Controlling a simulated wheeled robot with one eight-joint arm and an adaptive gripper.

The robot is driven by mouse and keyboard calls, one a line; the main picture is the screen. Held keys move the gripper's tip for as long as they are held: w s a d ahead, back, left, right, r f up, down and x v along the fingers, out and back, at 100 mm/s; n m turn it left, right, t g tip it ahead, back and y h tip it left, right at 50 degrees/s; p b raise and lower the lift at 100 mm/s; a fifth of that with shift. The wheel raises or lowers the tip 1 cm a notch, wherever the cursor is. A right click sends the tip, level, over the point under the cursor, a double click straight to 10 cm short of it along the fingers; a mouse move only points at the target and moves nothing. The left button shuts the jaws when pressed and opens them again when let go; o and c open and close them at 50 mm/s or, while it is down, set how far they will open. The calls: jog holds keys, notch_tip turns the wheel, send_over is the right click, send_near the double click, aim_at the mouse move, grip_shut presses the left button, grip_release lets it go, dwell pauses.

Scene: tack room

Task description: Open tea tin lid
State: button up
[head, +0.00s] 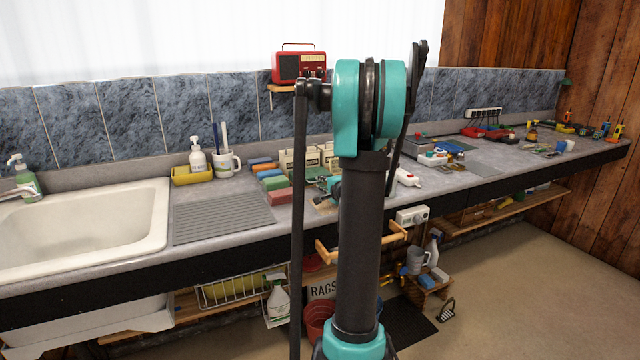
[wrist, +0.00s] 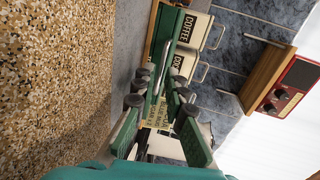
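My gripper (wrist: 163,82) shows in the wrist view with its two green-padded fingers apart, pointing at the tins. I see no object clamped between them. Two cream tins with dark COFFEE lettering, an upper one (wrist: 188,27) and a lower one (wrist: 183,66), lie just past the fingertips, sideways in this view. A yellowish lettered surface (wrist: 153,112) shows between the fingers; I cannot read it or tell whether it is the tea tin. In the head view, cream tins (head: 299,160) stand on the counter, partly behind my arm, which hides most of my gripper.
A red radio (head: 299,66) sits on a small shelf above the tins. Coloured blocks (head: 277,183) lie left of them. The sink (head: 85,225) is at the far left.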

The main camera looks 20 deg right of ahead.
jog(key=shift+x, duration=0.8)
jog(key=shift+c, duration=0.4)
grip_shut()
jog(key=shift+r, duration=0.1)
